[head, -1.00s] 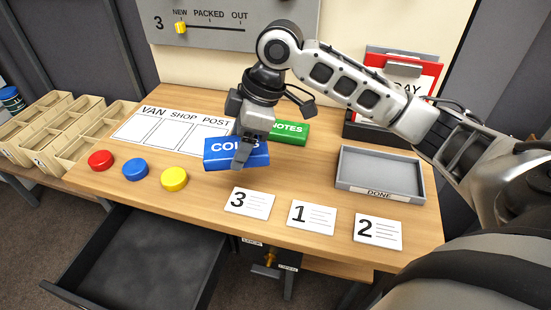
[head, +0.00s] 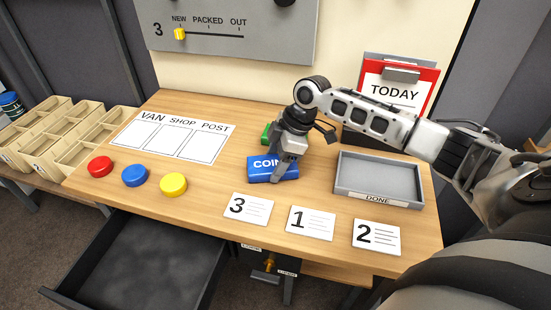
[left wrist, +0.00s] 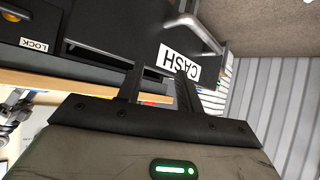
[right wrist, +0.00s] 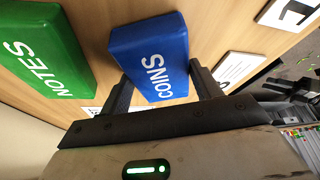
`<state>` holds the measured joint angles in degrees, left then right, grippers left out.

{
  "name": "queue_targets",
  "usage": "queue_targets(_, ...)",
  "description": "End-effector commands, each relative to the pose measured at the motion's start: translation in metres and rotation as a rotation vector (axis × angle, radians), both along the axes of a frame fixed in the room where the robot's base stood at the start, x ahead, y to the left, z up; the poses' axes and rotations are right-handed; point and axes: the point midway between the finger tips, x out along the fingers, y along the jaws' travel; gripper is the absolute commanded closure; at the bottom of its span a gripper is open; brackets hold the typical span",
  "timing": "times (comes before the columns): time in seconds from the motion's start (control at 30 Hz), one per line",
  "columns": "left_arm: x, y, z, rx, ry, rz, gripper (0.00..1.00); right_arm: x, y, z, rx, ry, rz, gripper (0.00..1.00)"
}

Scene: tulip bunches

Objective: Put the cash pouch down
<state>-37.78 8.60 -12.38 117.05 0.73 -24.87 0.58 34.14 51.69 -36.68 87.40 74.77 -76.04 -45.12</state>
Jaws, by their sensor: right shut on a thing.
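The blue COINS pouch (head: 261,167) is at the middle of the table, between the fingers of my right gripper (head: 277,172). In the right wrist view the fingers stand on either side of the blue pouch (right wrist: 150,50). The pouch lies flat, at or very near the wood; I cannot tell whether it touches. The green NOTES pouch (right wrist: 38,50) lies beside it, mostly hidden by my gripper in the head view. My left gripper (left wrist: 157,78) is outside the head view; its fingers are apart and empty, near a dark drawer front labelled CASH (left wrist: 180,66).
Cards 3 (head: 247,207), 1 and 2 lie along the front edge. The grey DONE tray (head: 380,198) stands at right. Red, blue and yellow buttons (head: 173,184) and the VAN SHOP POST sheet (head: 200,131) are at left. An open drawer (head: 140,265) juts out below.

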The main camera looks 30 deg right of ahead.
Motion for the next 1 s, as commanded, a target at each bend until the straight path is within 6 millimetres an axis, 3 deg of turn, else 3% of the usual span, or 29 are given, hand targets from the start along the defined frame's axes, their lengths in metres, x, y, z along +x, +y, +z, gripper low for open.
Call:
queue_targets(0.33, -0.003, 0.000, -0.003, -0.002, 0.007, 0.004, 0.64, 0.001, 0.000, -0.004, 0.000, -0.002, 0.001, 0.65)
queue_targets(0.37, -0.003, 0.000, -0.003, -0.003, 0.007, 0.004, 0.64, 0.000, 0.000, -0.004, -0.001, -0.001, 0.001, 0.28)
queue_targets(0.4, -0.003, 0.000, -0.003, -0.003, 0.007, 0.004, 0.64, 0.000, 0.000, -0.004, -0.001, -0.001, 0.001, 0.17)
queue_targets(0.43, -0.003, 0.000, -0.003, -0.003, 0.007, 0.004, 0.64, 0.000, 0.000, -0.004, -0.001, -0.001, 0.001, 0.15)
queue_targets(0.77, -0.003, 0.000, -0.003, -0.003, 0.007, 0.005, 0.64, 0.000, 0.000, 0.001, -0.001, -0.002, 0.000, 0.15)
queue_targets(1.0, -0.002, 0.000, -0.005, -0.002, 0.008, 0.004, 0.64, -0.006, -0.015, 0.036, -0.004, -0.005, -0.001, 0.15)
